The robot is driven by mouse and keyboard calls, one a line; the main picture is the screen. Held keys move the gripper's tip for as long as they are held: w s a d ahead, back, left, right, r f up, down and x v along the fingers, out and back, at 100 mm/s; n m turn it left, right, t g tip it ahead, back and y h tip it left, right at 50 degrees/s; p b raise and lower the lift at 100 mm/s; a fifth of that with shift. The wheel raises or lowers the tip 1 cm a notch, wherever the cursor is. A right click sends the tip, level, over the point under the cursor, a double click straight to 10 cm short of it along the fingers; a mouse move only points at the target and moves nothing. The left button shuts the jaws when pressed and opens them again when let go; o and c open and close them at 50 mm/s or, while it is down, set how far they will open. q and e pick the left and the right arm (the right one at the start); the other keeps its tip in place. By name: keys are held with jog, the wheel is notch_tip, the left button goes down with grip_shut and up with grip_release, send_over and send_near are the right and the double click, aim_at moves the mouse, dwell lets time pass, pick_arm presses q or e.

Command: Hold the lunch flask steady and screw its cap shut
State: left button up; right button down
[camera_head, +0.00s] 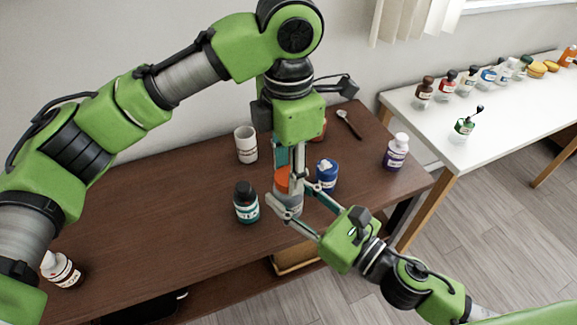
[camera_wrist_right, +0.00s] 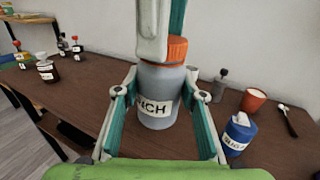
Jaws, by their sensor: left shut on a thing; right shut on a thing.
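The lunch flask (camera_head: 292,203) stands upright on the brown table, with a grey body and an orange cap (camera_head: 282,178). In the right wrist view its body (camera_wrist_right: 156,90) shows a white label with black letters, and the cap (camera_wrist_right: 178,50) sits at its top. My left gripper (camera_head: 285,172) reaches down from above and is shut on the cap, its fingers hiding part of it. My right gripper (camera_wrist_right: 160,84) comes in from the front right and is shut around the flask body. I cannot tell how tightly the cap is seated.
A black-capped bottle (camera_head: 246,207) stands left of the flask, and a blue container (camera_head: 327,175) close on its right. The table's left part is mostly clear.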

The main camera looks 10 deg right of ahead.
pick_arm(q)
jog(key=shift+m, duration=0.6)
jog(key=o, duration=0.7)
jog(key=shift+o, duration=0.2)
jog(key=shift+r, duration=2.3)
jog(key=shift+c, duration=0.4)
